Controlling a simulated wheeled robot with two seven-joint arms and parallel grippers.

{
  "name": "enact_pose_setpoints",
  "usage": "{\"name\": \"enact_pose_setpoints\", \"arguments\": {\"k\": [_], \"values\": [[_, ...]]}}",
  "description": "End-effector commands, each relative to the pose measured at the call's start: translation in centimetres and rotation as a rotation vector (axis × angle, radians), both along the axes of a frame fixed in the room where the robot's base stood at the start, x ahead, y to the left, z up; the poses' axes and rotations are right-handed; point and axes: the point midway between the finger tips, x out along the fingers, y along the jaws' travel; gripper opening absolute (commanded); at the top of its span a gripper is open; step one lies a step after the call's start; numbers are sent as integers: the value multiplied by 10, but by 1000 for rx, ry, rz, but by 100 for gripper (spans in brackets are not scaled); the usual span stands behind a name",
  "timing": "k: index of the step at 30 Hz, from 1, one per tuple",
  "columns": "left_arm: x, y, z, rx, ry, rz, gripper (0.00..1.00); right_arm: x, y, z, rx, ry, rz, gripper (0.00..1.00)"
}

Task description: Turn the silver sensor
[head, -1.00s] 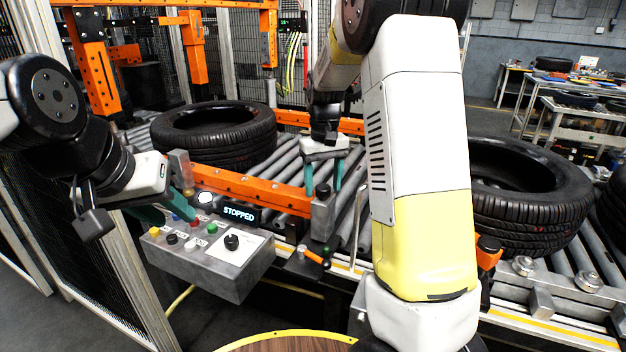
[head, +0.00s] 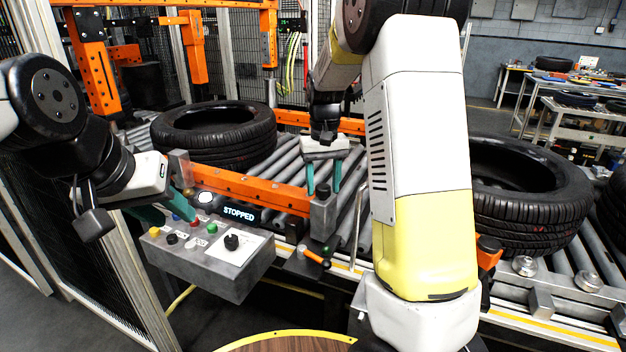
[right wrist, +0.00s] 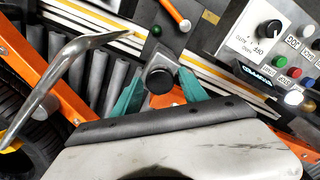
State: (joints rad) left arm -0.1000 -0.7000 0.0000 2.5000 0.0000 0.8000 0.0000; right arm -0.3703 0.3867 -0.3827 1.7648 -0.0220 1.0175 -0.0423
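The silver sensor (head: 323,212) is a grey block with a dark round top, standing at the near edge of the roller conveyor. In the right wrist view its dark round face (right wrist: 160,80) shows between my two teal fingers. My right gripper (head: 323,188) is over the sensor with one finger on each side. It looks open, with small gaps beside the sensor; the arm link hides part of the surroundings. My left gripper (head: 166,211) is at the back left corner of the control box, its teal fingers apart and empty.
The grey control box (head: 220,272) carries coloured buttons, a black knob and a display (head: 239,213) reading STOPPED. Tyres lie on the conveyor to the left (head: 215,135) and right (head: 530,205). An orange rail (head: 245,186) and a bent metal rod (head: 357,230) stand close to the sensor.

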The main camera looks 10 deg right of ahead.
Motion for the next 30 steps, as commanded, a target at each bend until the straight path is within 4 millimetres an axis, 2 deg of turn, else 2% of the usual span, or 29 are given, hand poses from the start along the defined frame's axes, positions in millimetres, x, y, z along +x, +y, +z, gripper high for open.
{"name": "enact_pose_setpoints", "arguments": {"k": [11,14,24,30], "values": [[0,0,0,0,0,0,36,0,0,2,0,-1,1,59],[0,0,0,0,0,0,36,1,0,12,0,-2,1,59],[0,0,0,0,0,0,36,1,0,67,1,-3,1,59],[0,0,0,0,0,0,36,0,0,78,0,0,1,59]]}}
